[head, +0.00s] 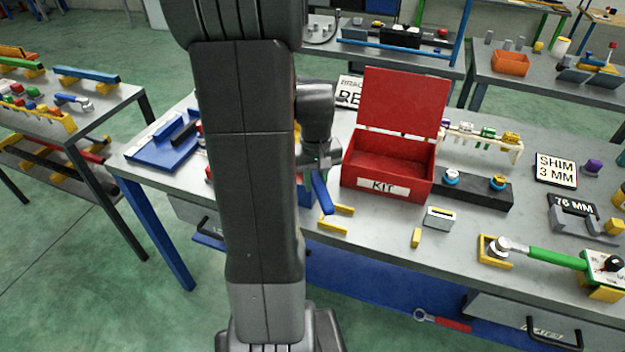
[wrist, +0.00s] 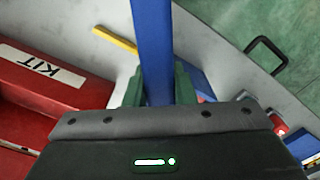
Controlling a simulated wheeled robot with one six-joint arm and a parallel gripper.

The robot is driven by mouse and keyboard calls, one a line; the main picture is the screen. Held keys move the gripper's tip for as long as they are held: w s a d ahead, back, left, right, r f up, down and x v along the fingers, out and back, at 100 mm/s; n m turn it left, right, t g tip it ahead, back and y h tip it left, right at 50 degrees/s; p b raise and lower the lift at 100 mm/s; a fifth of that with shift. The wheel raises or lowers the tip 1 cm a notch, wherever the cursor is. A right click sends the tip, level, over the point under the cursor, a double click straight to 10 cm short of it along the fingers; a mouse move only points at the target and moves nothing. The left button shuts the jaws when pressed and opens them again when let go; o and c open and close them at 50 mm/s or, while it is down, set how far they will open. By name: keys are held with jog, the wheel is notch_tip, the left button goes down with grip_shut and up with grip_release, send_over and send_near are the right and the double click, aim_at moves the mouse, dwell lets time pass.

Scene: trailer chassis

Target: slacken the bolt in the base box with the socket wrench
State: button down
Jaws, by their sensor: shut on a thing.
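My gripper (head: 320,165) is shut on a blue bar-like handle (head: 322,194), which slants down over the bench in the head view. In the wrist view the blue handle (wrist: 153,45) runs up between the green fingertips of my gripper (wrist: 159,86). I take it for the socket wrench, but its socket end does not show. A blue block (head: 306,196) stands just behind my arm and is mostly hidden. I cannot tell whether it is the base box. No bolt in a base box can be made out.
An open red KIT box (head: 388,170) stands right of my gripper. An angled yellow holder (head: 335,225) lies on the bench before it. A green-handled tool (head: 545,257) lies at the right. A blue tray (head: 165,150) is at the left. The bench's front edge is close.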

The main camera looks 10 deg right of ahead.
jog(key=shift+d+n, duration=0.3)
jog(key=shift+n, duration=0.1)
jog(key=shift+w+d+n, duration=0.15)
jog(key=shift+d+n, duration=0.55)
jog(key=shift+n, duration=0.3)
jog(key=shift+w+d+n, duration=0.25)
jog(key=shift+d+n, duration=0.4)
jog(key=shift+n, duration=0.25)
jog(key=shift+d, duration=0.1)
jog(key=shift+w+d+n+p, duration=0.35)
jog(key=shift+d+n, duration=0.2)
jog(key=shift+n, duration=0.35)
jog(key=shift+s+a+m, duration=0.15)
jog(key=shift+a+m, duration=0.05)
jog(key=shift+m, duration=0.1)
